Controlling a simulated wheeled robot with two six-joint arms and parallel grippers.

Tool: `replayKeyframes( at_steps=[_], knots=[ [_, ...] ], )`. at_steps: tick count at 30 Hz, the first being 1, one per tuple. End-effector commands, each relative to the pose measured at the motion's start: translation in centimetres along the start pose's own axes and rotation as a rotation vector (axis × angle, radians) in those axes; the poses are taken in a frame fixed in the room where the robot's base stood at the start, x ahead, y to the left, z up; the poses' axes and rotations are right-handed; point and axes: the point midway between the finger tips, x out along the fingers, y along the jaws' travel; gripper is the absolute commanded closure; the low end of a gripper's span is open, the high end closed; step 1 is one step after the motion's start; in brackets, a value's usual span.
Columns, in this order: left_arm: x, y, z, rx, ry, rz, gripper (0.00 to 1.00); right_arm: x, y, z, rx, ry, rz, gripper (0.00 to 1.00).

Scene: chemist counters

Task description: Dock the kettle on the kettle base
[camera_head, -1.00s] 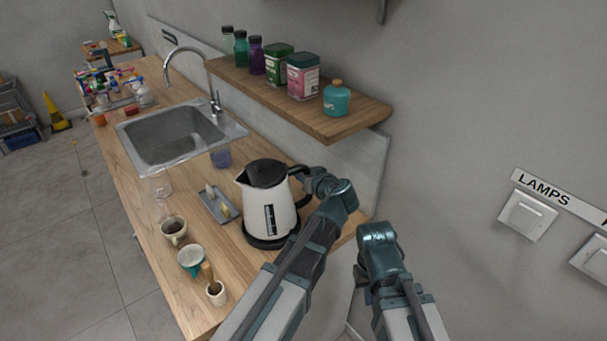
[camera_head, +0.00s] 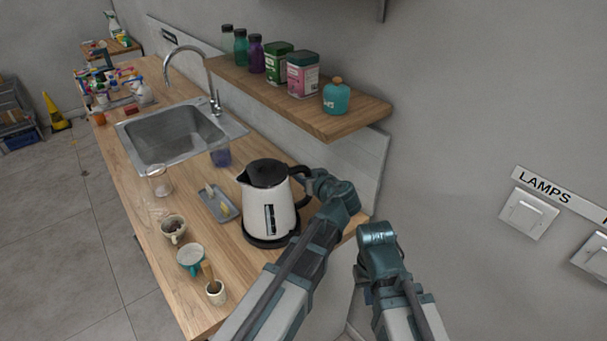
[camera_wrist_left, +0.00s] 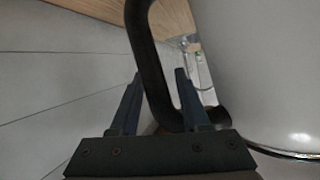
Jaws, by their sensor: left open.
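The white kettle (camera_head: 283,212) with a black lid and black handle (camera_head: 303,188) stands upright on the counter. A black round kettle base (camera_head: 266,241) shows under it, and the kettle looks seated on it. My left gripper (camera_head: 311,183) is at the handle, partly hidden. In the left wrist view, the black handle (camera_wrist_left: 150,65) passes between the two open fingers of my left gripper (camera_wrist_left: 158,74), and the white kettle body (camera_wrist_left: 265,70) fills the right side. My right gripper (camera_head: 366,277) is apart from the kettle at the lower right; its fingers are not clear.
A grey tray (camera_head: 209,208) with small items lies just left of the kettle. Cups, a mug (camera_head: 173,228) and a small pot with a pestle stand along the front edge. The sink (camera_head: 150,148) lies farther back. A wooden shelf (camera_head: 335,121) with jars overhangs behind.

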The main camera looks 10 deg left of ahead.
Motion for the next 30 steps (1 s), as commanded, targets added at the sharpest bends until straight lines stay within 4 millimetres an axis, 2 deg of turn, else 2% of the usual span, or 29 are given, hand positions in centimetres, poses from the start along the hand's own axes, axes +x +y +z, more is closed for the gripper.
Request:
replayKeyframes(
  at_steps=[20, 30],
  knots=[
    [-5.4, -0.1, -0.1, 0.004, 0.002, 0.0, 0.54, -2.2, 0.2, 0.1, 0.0, 0.0, 0.0, 1.0],
    [-8.4, -0.3, 0.0, 0.005, 0.004, 0.004, 0.54, -3.2, 0.0, -0.6, -0.006, 0.001, -0.001, 1.0]
  ],
)
